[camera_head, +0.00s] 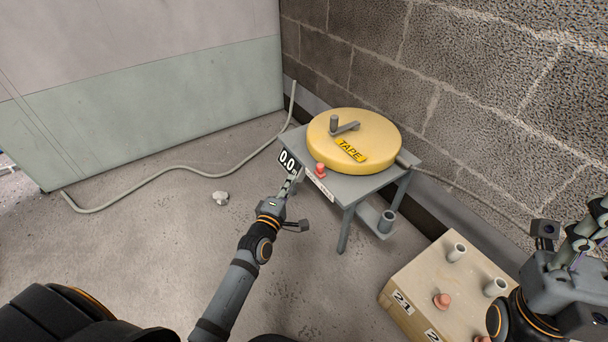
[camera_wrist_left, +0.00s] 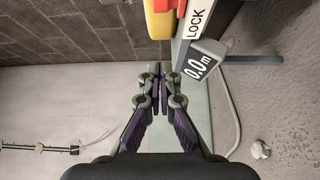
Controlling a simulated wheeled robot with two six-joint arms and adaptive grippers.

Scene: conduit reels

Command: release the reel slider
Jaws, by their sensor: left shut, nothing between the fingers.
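The red reel slider (camera_head: 320,170) is a small knob at the front edge of the grey reel table (camera_head: 366,188), beside a white label. A red piece (camera_wrist_left: 162,5), apparently the slider, is cut by the top edge of the left wrist view, near the LOCK label (camera_wrist_left: 198,18). The yellow tape reel (camera_head: 378,150) lies flat on the table with a grey crank on top. My left gripper (camera_head: 293,182) is shut and empty, just in front of the table near the 0.0 m display (camera_head: 288,161). My right gripper (camera_head: 592,225) is partly in view at the right edge.
A tan box (camera_head: 420,278) with grey tubes and red knobs stands at lower right. A pale hose (camera_head: 160,170) runs along the floor. A white fitting (camera_head: 220,198) lies on the open floor. A block wall (camera_head: 480,90) rises behind the table.

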